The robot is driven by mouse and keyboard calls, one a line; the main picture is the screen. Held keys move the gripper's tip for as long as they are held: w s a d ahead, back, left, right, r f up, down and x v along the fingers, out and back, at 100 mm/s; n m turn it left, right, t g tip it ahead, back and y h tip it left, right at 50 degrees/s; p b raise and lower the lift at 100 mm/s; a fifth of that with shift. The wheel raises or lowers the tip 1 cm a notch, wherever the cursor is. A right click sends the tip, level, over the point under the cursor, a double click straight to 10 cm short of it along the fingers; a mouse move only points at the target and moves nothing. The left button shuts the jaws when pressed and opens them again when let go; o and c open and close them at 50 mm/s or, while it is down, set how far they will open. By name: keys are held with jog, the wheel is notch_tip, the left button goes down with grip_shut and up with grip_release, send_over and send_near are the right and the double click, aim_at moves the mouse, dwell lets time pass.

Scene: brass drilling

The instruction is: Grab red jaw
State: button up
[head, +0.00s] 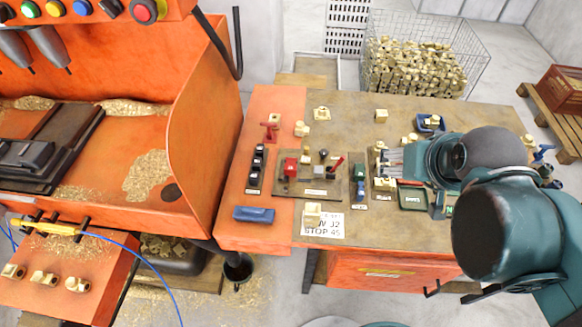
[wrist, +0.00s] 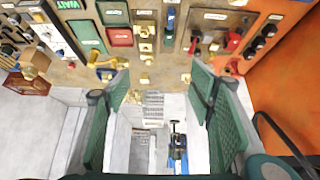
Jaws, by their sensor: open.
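A small red block (head: 291,167), which looks like the red jaw, stands on the dark fixture plate (head: 323,193) left of the table's middle. A red piece shows near the black blocks in the wrist view (wrist: 234,42), likely the same one. A separate red clamp-like piece (head: 270,131) stands further back on the orange strip. My gripper (head: 388,160) is over the table's right half, well to the right of the red block and apart from it. In the wrist view its two green fingers (wrist: 160,80) are wide apart with nothing held between them.
Black blocks (head: 257,168) stand in a row left of the plate. A red-handled lever (head: 337,163) stands on the plate. Green blocks (head: 359,178), brass parts (head: 321,113) and a green tray (head: 411,196) are nearby. A blue block (head: 254,214) lies at front left. An orange machine wall (head: 205,120) rises left.

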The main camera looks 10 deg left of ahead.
jog(key=n+g, duration=0.7)
jog(key=n, duration=1)
send_over(291, 164)
jog(key=f, duration=2)
jog(key=shift+s+d+f, duration=0.1)
jog(key=shift+d, duration=0.25)
jog(key=shift+a+f+n, duration=0.35)
jog(key=shift+f+n, duration=0.05)
jog(key=shift+f, duration=0.1)
jog(key=shift+f, duration=1.25)
jog(key=shift+w+f, duration=0.2)
jog(key=shift+f, duration=2.4)
